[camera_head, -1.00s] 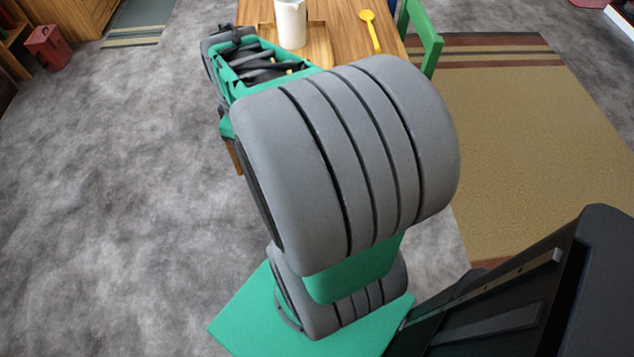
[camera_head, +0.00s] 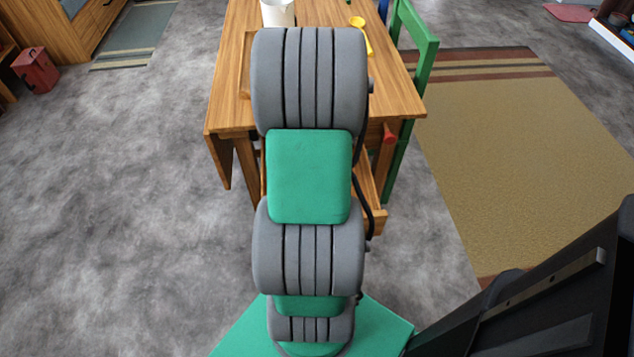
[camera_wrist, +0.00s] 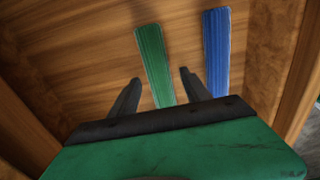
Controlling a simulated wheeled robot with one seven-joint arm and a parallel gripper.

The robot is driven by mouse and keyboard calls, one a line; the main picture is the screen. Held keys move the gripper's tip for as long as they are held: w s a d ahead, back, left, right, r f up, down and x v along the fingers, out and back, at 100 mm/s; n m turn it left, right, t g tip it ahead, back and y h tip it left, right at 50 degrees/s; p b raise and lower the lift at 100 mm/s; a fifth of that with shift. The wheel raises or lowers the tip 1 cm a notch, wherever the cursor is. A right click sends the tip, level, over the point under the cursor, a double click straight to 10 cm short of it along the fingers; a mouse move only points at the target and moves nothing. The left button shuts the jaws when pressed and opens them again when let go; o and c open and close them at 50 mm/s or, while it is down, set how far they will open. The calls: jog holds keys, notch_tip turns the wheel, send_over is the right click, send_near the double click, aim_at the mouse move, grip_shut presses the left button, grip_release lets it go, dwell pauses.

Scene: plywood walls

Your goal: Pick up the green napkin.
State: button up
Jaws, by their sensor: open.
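The green napkin (camera_wrist: 154,62) is a narrow folded strip lying on a wooden surface in the wrist view, upper middle. My gripper (camera_wrist: 160,80) is open, its two dark fingers apart. The green napkin lies between and beyond the fingers in the picture, and its near end shows between them. I cannot tell the height of the fingers above the wood. In the head view my gripper and the napkin are hidden behind my arm.
A blue napkin (camera_wrist: 217,50) lies right of the green one, close to the right finger. Wooden walls (camera_wrist: 298,70) flank the space. In the head view a wooden table (camera_head: 224,105) carries a white container (camera_head: 278,13) and a yellow spoon (camera_head: 361,32). A green chair (camera_head: 415,50) stands right.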

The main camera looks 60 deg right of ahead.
grip_shut()
dwell(0.5)
jog(key=shift+r, duration=0.15)
